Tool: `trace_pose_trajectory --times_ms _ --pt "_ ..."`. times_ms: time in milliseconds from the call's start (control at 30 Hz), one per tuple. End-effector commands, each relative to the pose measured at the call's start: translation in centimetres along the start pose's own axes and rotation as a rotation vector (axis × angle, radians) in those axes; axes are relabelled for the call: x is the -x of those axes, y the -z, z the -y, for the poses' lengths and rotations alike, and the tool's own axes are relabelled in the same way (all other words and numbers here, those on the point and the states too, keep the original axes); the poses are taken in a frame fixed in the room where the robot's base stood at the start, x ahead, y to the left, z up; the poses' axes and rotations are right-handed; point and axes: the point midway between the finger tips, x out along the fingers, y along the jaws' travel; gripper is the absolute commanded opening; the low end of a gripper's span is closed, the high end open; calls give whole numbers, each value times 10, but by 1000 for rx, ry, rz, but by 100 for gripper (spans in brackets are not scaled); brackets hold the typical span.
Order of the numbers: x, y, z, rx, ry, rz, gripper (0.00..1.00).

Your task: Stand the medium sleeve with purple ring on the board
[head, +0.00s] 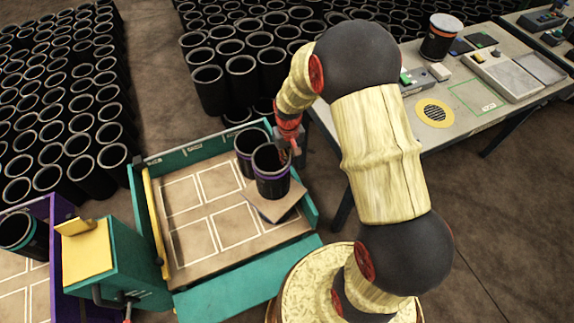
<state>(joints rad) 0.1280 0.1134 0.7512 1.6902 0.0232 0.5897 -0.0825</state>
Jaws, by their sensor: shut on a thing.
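The black sleeve with a purple ring (272,180) is upright in the head view, over a small square board (288,207). Its lower end overlaps the board; I cannot tell whether it touches it or is slightly above. The board lies turned at an angle on the marked floor of the green-walled tray. My red gripper (288,152) is at the right side of the sleeve's rim and is shut on it. The fingertips are partly hidden by the sleeve and the arm.
Another black sleeve (245,146) stands close behind. The green tray (190,300) has bare marked squares at left. A green stand with a yellow top (88,252) is at lower left. A worktable (405,125) with devices is at right. Many black sleeves crowd the back.

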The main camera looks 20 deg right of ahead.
Motion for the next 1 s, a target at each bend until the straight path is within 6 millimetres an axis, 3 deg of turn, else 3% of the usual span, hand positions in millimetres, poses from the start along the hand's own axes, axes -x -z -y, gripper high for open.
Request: trace_pose_trajectory --times_ms 167,400,1000 --pt "-8 8 0 0 0 -1 0" --pt "-37 7 -1 0 0 0 0" --pt "-45 7 -1 0 0 -2 0"
